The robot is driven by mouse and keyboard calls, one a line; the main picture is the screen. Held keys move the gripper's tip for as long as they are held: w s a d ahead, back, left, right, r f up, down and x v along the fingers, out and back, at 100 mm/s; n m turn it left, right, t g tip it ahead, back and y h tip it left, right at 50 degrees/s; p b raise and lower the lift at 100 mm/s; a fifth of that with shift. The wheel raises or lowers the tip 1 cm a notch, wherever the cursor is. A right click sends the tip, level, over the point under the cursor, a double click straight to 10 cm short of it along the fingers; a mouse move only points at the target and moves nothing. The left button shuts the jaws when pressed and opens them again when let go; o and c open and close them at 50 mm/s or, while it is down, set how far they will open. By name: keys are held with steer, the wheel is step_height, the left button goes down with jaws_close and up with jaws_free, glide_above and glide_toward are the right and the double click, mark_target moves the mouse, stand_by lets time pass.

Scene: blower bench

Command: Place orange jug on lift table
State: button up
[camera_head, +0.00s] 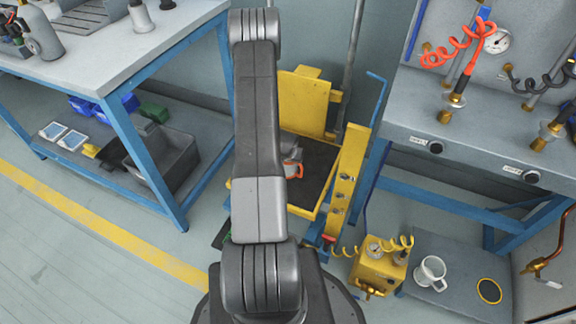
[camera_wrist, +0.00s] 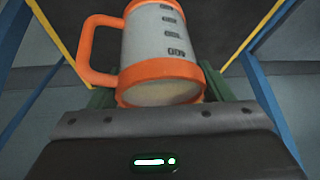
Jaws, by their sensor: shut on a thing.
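The orange jug (camera_wrist: 160,40) has a pale grey body with dark marks, orange bands and an orange handle on the left in the wrist view. My gripper (camera_wrist: 160,96) is shut on it, with green fingers at both sides. In the head view, a small part of the jug (camera_head: 292,168) shows beside my arm, which hides the rest and the gripper. The lift table (camera_head: 317,155) has a dark top in a yellow frame. The jug appears over its top; I cannot tell whether they touch.
A blue-framed bench (camera_head: 150,45) stands left, with a dark bin (camera_head: 160,160) on its lower shelf. A grey bench (camera_head: 470,130) with hoses and a gauge stands right. A yellow box (camera_head: 378,265) and a white mug (camera_head: 431,272) sit low at the right.

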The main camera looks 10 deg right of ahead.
steer(key=shift+f+b, duration=0.7)
steer(key=shift+f, duration=0.9)
steer(key=shift+f, duration=0.2)
steer(key=o, duration=1.1)
steer(key=shift+r, duration=0.1)
steer(key=shift+r, duration=0.3)
steer(key=p+v, duration=0.2)
steer(key=v, duration=0.9)
steer(key=shift+s+r+p, duration=0.25)
steer(key=shift+s+p, duration=0.05)
steer(key=shift+p, duration=0.1)
